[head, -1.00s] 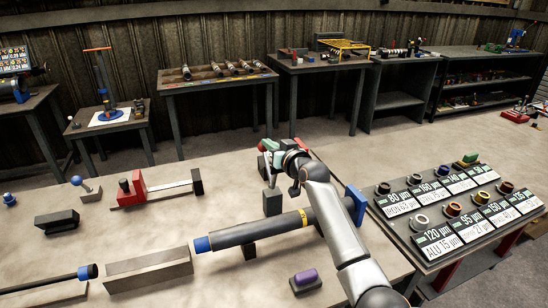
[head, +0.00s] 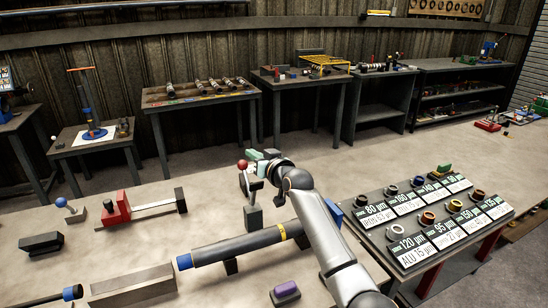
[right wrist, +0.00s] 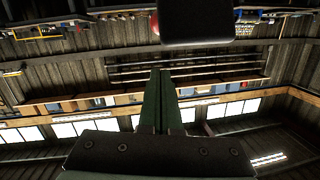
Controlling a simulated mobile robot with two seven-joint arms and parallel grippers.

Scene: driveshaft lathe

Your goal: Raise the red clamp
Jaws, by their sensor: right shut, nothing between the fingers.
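The red clamp shows in the head view as a red ball knob (head: 243,164) on a lever above a dark grey block (head: 252,218). The lever stands roughly upright, partly hidden by my right gripper. My right gripper (head: 252,155) has pale green fingers and is just beside the red knob. I cannot tell from the head view whether they touch. In the right wrist view, the fingers (right wrist: 163,98) are together with nothing between them. A bit of red (right wrist: 155,25) shows there beside a dark block at the top edge. My left gripper is not in view.
A dark shaft (head: 235,246) with a blue end lies on supports in front of the clamp. A red slide fixture (head: 115,213) and a blue-knobbed clamp (head: 61,203) stand to the left. A purple-topped block (head: 286,288) is nearer. A labelled ring board (head: 425,225) is at right.

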